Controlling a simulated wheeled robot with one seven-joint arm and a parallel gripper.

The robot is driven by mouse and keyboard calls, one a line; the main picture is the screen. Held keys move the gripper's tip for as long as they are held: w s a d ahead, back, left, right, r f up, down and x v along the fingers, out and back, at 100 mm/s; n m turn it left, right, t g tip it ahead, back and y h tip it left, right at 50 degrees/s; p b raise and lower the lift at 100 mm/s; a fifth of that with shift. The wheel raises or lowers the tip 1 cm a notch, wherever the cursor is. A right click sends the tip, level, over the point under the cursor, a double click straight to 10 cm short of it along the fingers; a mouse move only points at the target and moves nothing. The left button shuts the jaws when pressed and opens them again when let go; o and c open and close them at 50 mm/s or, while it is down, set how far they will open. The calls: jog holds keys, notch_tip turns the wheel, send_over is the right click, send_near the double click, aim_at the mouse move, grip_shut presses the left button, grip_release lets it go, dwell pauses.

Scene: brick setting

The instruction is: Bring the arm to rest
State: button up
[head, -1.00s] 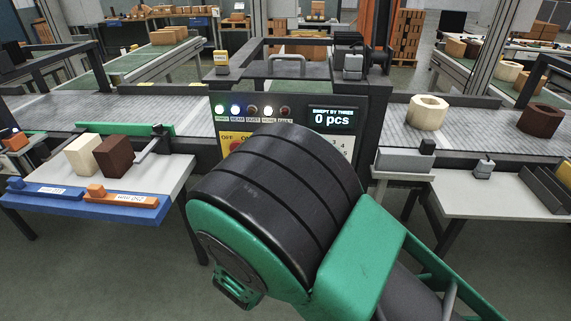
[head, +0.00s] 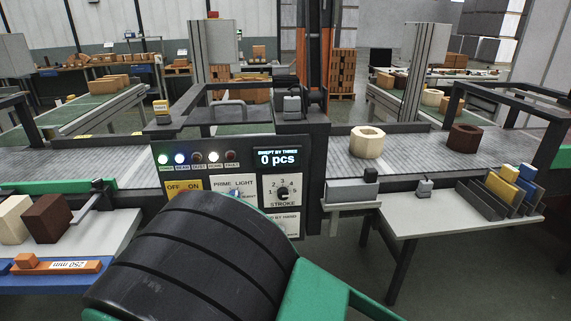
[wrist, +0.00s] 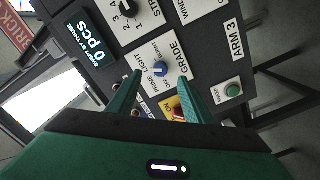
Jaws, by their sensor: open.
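My gripper (wrist: 158,95) shows in the wrist view with its two green fingers apart and nothing between them. Past the fingertips is the dark control panel (wrist: 205,65) with a blue PRIME LIGHT knob (wrist: 160,69), a STROKE dial and a green button (wrist: 233,90). I cannot tell the exact gap to the panel. In the head view my black and green arm fills the lower middle in front of the panel (head: 220,150); the gripper's fingers are hidden there. The panel's display (head: 278,158) reads "SWEPT BY THREE 0 pcs".
A cream hollow block (head: 367,142) and a brown one (head: 465,138) stand on the conveyor (head: 415,148). A cream block (head: 13,220) and a brown block (head: 46,218) sit on the left table. The right table (head: 430,215) holds a rack with yellow and blue pieces.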

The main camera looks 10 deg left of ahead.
jog(key=w+d+r+m+g+h, duration=0.1)
jog(key=w+d+m+g+h, duration=0.2)
jog(key=d, duration=0.8)
jog(key=w+d+r+m+g+h, duration=0.1)
jog(key=w+d+m+h, duration=0.35)
jog(key=d, duration=0.65)
jog(key=w+d+r+m+g+h, duration=0.1)
jog(key=w+d+m+g+h, duration=0.2)
jog(key=d, duration=0.8)
jog(key=s+d+m+g, duration=0.3)
jog(key=d, duration=1.1)
jog(key=s+d+m+g+y, duration=0.2)
jog(key=s+d+m+g, duration=0.3)
jog(key=s+d, duration=1)
jog(key=s+r+g+y, duration=0.1)
jog(key=s+y, duration=0.1)
jog(key=s, duration=0.7)
jog(key=s+r+m+g+y, duration=0.1)
jog(key=s+r+y, duration=0.1)
jog(key=s, duration=0.7)
jog(key=shift+s+a+r+y, duration=0.2)
jog(key=shift+s+a+y, duration=0.15)
jog(key=shift+y, duration=0.1)
jog(key=c, duration=0.4)
jog(key=shift+a, duration=0.1)
